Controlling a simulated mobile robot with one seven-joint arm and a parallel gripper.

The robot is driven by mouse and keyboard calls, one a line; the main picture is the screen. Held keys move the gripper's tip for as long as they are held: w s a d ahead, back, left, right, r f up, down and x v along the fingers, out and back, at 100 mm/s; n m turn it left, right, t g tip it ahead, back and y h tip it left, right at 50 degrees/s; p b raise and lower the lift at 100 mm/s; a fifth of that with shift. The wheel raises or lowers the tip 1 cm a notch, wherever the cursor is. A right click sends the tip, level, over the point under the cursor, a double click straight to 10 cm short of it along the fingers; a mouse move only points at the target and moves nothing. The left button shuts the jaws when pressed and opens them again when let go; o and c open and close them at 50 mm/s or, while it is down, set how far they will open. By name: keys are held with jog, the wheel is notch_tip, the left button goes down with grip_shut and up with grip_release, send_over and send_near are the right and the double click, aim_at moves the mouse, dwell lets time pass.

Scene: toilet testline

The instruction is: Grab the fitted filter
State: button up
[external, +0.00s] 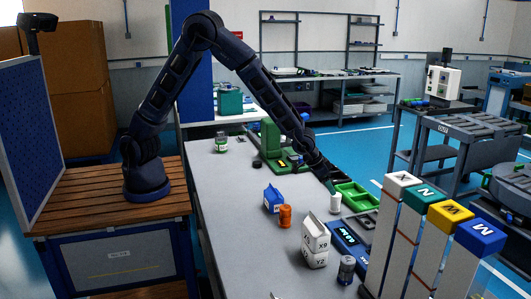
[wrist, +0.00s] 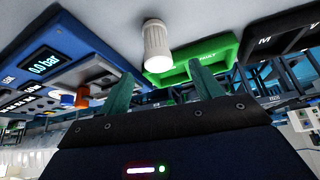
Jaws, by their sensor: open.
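A white ribbed cylinder, which looks like the filter (wrist: 156,47), shows in the wrist view between and beyond the two green fingertips. In the external view the white cylinder (external: 335,204) stands upright between the blue tester and the green tray. My gripper (wrist: 162,70) is open and empty, its fingers spread to either side of the filter's picture position, with a gap to it. In the external view my gripper (external: 328,184) is just above and behind the cylinder. Whether the cylinder sits in a fitting cannot be told.
The blue tester (wrist: 82,62) has a display reading 0.0 bar. The green tray (external: 358,196) marked FAULT (wrist: 222,48) lies beside the filter. An orange cylinder (external: 285,216), blue carton (external: 273,199), white carton (external: 315,243) and dark jar (external: 346,270) stand nearby. The left bench is mostly clear.

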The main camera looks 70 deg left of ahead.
aim_at(338, 201)
jog(key=shift+x, duration=4.8)
jog(key=shift+d, duration=0.15)
jog(key=c, duration=1.1)
jog(key=shift+r, duration=0.1)
